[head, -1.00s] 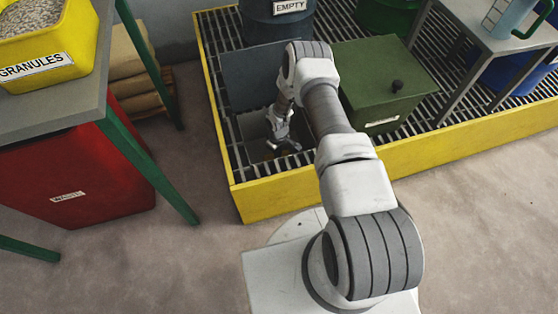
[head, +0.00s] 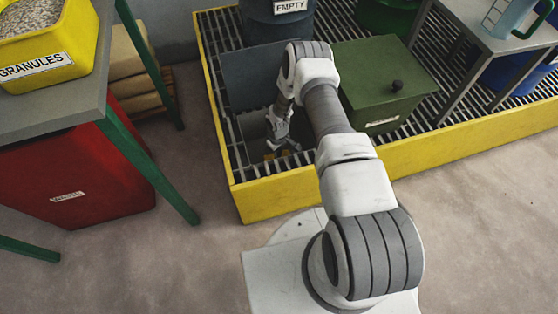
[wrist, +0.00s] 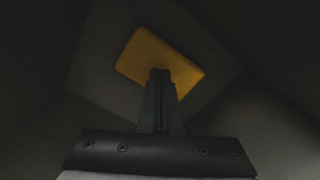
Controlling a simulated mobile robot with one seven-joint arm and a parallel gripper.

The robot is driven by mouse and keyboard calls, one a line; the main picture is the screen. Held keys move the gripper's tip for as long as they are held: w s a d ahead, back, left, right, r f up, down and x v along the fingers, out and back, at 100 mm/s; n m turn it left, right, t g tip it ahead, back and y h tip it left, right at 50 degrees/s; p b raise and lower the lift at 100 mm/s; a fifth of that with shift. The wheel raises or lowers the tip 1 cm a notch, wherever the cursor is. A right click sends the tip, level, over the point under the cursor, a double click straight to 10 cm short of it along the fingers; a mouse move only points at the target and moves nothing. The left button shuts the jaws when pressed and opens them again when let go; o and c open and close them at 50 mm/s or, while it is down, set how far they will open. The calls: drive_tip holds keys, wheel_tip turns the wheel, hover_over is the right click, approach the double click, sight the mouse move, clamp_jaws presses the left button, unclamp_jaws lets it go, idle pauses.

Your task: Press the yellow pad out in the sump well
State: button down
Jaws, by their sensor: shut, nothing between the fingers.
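The yellow pad (wrist: 155,60) lies flat and turned at an angle on the grey floor of the sump well (wrist: 95,75) in the wrist view. My gripper (wrist: 160,74) is shut and empty, its fingertips over the pad's lower edge in that view. Whether the tips touch the pad cannot be told. In the head view my gripper (head: 281,148) reaches down into the well (head: 252,128), a square opening in the grating. Only small patches of yellow show beside the fingers there; my gripper and arm hide most of the pad.
A raised dark panel (head: 262,72) stands at the well's back. A green lidded box (head: 385,85) sits on the grating to the right. A yellow-walled tray (head: 300,191) surrounds the grating. A bench (head: 98,98) with a red bin (head: 75,175) beneath is at left.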

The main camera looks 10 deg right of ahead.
drive_tip(key=shift+s+f, duration=0.2)
drive_tip(key=shift+s, duration=0.15)
wheel_tip(320, 180, up, 20)
drive_tip(key=p, duration=1.2)
drive_tip(key=shift+w, duration=0.25)
drive_tip(key=shift+r, duration=0.15)
